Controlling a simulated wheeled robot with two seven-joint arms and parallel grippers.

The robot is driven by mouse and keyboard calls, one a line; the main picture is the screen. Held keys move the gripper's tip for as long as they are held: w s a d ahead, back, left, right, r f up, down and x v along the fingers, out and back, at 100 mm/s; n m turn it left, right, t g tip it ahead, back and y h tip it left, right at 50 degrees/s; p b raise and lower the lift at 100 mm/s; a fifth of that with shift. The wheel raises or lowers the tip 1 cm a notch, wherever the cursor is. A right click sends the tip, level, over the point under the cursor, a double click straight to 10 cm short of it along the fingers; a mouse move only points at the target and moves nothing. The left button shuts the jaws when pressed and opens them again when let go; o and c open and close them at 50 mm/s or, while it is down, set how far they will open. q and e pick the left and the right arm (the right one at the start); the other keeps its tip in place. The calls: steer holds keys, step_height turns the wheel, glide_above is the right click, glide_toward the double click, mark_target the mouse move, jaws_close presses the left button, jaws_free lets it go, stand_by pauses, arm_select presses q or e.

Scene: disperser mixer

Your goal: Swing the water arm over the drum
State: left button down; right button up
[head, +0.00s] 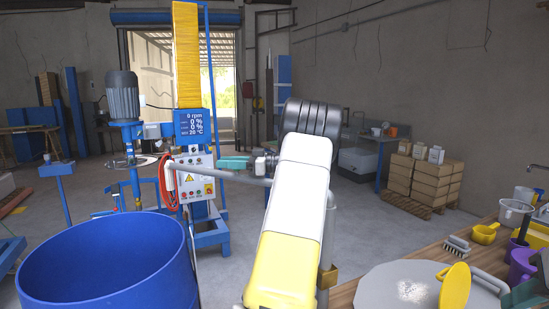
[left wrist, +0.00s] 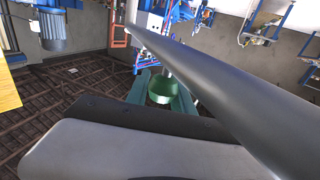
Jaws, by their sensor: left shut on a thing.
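The blue drum (head: 105,262) stands open at the lower left of the head view. The water arm (head: 225,176) is a grey pipe running level from its upright post (head: 326,255) to a downturned end left of centre, beyond the drum's right rim in the picture. I cannot tell if that end is above the opening. My left gripper (head: 234,162) has teal fingers beside the pipe, partly hidden by my white and yellow arm. In the left wrist view its fingers (left wrist: 164,92) are shut on a green round grip (left wrist: 163,88). A dark grey bar crosses that view. My right gripper is not in view.
The mixer (head: 123,100), with its motor, blue column and control box (head: 192,176), stands behind the drum. A wooden table (head: 400,258) with a grey lid, brush and yellow and purple containers is at the right. Boxes (head: 425,180) sit on a pallet at the back right.

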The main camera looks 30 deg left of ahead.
arm_select(q)
steer(key=s+d+n+g+h, duration=0.2)
steer(key=s+n+g+h, duration=0.1)
steer(key=s, duration=0.6)
steer(key=shift+d+g, duration=0.3)
steer(key=shift+g, duration=0.4)
steer(key=shift+s, duration=0.1)
steer(key=c, duration=1.1)
jaws_free()
steer(key=v, duration=0.8)
steer(key=shift+a, duration=0.1)
